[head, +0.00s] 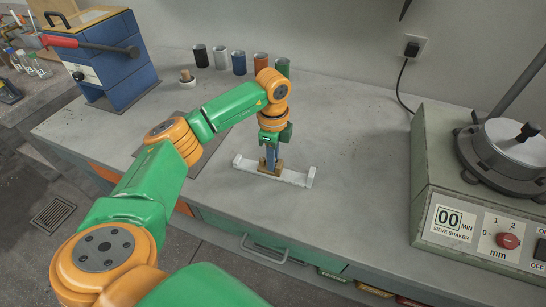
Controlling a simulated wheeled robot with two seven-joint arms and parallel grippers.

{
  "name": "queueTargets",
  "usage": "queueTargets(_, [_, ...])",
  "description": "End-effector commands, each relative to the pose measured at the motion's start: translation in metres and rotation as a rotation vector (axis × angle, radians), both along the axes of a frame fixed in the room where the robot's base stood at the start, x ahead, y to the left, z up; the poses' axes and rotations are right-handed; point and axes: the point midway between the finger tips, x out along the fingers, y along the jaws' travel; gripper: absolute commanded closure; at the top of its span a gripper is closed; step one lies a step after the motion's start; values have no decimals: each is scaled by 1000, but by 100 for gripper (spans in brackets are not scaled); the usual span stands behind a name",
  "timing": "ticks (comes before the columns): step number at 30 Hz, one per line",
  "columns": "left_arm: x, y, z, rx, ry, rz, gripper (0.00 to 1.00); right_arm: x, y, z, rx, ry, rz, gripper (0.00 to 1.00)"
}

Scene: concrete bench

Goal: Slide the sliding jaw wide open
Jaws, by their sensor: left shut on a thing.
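A white rail (292,178) with raised ends lies on the concrete bench. My left gripper (270,162) points down from above and is shut on the sliding jaw. The gripper hides part of the jaw. My right gripper is out of view.
A sieve shaker (436,203) stands at the right. A blue box with a red-handled lever (125,75) stands at the back left. Several coloured cups (239,63) line the wall. The bench (355,160) is clear between the rail and the shaker.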

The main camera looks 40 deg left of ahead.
Motion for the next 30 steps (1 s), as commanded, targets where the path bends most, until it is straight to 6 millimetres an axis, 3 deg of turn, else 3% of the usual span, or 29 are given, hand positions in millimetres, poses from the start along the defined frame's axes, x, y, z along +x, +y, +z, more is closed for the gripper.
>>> queueTargets(21, [-2,6,-1,0,3,-1,100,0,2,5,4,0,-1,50])
queueTargets(22, [-2,6,-1,0,3,-1,73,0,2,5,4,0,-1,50])
queueTargets(24, [-2,6,-1,-1,3,-1,55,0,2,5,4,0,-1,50])
queueTargets(30, [-2,6,0,-1,2,0,55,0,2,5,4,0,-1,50])
